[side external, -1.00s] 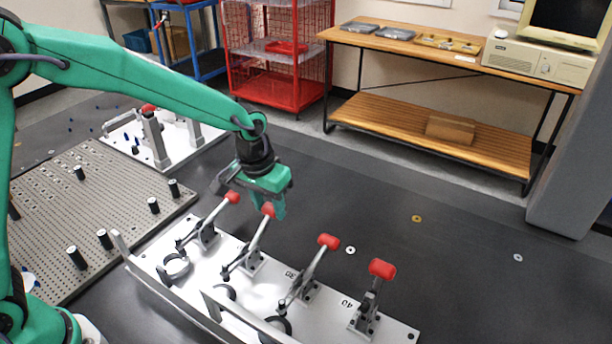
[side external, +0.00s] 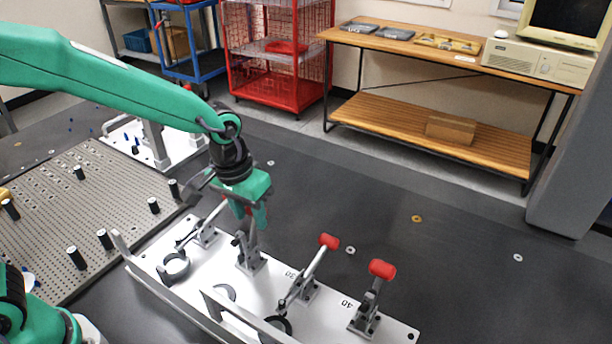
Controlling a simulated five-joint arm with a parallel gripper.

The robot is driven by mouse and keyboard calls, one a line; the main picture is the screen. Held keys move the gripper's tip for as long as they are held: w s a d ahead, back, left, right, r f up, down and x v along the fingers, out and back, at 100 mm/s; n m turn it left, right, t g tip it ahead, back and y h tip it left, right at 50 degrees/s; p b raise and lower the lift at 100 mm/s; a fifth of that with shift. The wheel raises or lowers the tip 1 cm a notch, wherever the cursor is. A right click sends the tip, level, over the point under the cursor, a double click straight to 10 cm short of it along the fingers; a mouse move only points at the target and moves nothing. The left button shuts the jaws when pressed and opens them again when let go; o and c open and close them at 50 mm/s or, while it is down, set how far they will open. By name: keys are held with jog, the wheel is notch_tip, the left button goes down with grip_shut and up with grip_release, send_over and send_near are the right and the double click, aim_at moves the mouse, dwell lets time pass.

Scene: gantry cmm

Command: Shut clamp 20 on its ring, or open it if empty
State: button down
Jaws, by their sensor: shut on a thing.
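Clamp 20 (side external: 248,256) is the second toggle clamp from the left on the white plate; its own number is not readable. Its lever stands nearly upright, and its red grip is mostly hidden by my gripper (side external: 251,212). My gripper is shut on that lever's top end.
Clamp 10 (side external: 205,235) stands close left, partly behind my gripper. Clamp 30 (side external: 300,287) and clamp 40 (side external: 367,312) stand to the right with red grips raised. A pegged board (side external: 110,205) lies left. The dark table behind the clamps is mostly clear.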

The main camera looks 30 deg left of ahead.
jog(key=shift+s+d+f, duration=0.1)
jog(key=shift+s+f, duration=0.2)
jog(key=shift+s, duration=0.1)
jog(key=c, duration=0.9)
grip_release()
jog(key=shift+w+r, duration=0.1)
jog(key=shift+w, duration=0.05)
jog(key=shift+r, duration=0.1)
jog(key=shift+r, duration=0.4)
jog(key=shift+s+a+r, duration=0.1)
jog(key=shift+s+r, duration=0.05)
jog(key=shift+r, duration=1)
jog(key=shift+s+a+r, duration=0.1)
jog(key=shift+s+r, duration=0.05)
jog(key=shift+r, duration=0.95)
jog(key=shift+s+r, duration=0.15)
jog(key=shift+r, duration=1)
jog(key=s+a+r+t, duration=0.1)
jog(key=s+a, duration=0.3)
jog(key=s+a+r+t, duration=0.1)
jog(key=s+a+r, duration=0.1)
jog(key=s+a, duration=0.3)
jog(key=s+a+r+t, duration=0.1)
jog(key=s+a+t, duration=0.1)
jog(key=s+a, duration=0.3)
jog(key=shift+s+a+r+y, duration=0.1)
jog(key=shift+s+r+y, duration=0.15)
jog(key=shift+r+y, duration=0.1)
